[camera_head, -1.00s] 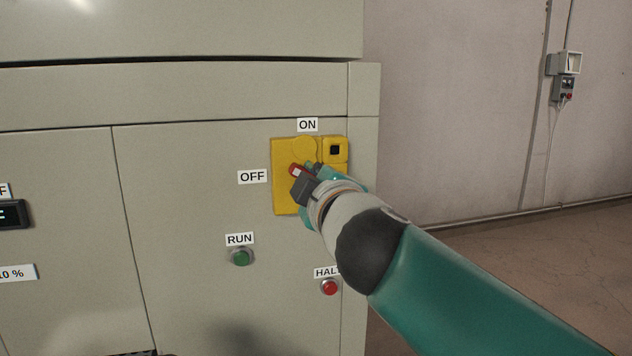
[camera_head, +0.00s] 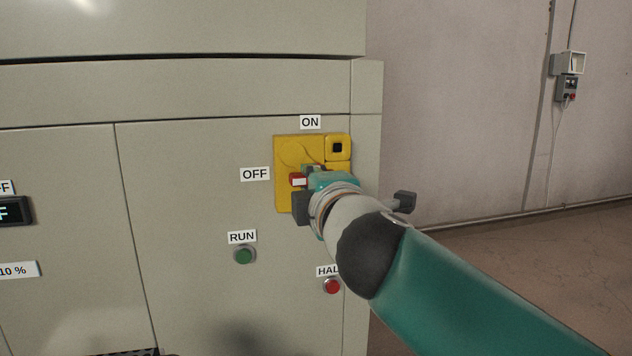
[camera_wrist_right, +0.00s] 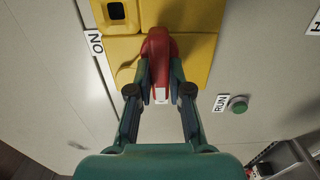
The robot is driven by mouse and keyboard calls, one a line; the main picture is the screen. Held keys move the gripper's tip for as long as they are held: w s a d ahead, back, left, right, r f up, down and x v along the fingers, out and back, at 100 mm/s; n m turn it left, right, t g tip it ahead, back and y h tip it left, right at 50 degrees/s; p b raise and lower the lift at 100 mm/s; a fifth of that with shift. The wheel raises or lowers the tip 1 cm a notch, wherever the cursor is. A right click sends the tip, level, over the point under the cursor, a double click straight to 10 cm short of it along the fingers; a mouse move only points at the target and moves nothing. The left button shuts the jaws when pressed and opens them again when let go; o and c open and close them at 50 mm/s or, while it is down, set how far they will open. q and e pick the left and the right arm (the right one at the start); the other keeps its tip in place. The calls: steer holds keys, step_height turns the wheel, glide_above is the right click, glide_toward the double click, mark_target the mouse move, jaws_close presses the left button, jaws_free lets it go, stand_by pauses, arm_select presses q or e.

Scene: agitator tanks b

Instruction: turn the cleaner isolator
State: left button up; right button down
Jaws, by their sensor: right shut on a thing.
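The isolator is a yellow plate (camera_head: 285,195) on the beige cabinet, with a red handle (camera_head: 298,180) that has a white tip. In the head view the handle's white tip points left, toward the OFF label (camera_head: 255,174); the ON label (camera_head: 310,122) is above the plate. My right gripper (camera_wrist_right: 160,78) is shut on the red handle, one finger on each side of it in the wrist view. In the head view my right wrist hides much of the handle and the plate's lower right. My left gripper is in neither view.
Below the plate are a green RUN button (camera_head: 244,255) and a red button (camera_head: 332,286), its label partly covered by my arm. A display (camera_head: 14,211) sits at the left edge. A grey switch box (camera_head: 567,88) hangs on the far wall.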

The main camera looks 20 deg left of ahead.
steer(key=c, duration=1.1)
jaws_free()
steer(key=shift+w+a+f, duration=0.1)
steer(key=shift+w, duration=0.05)
steer(key=v, duration=1.2)
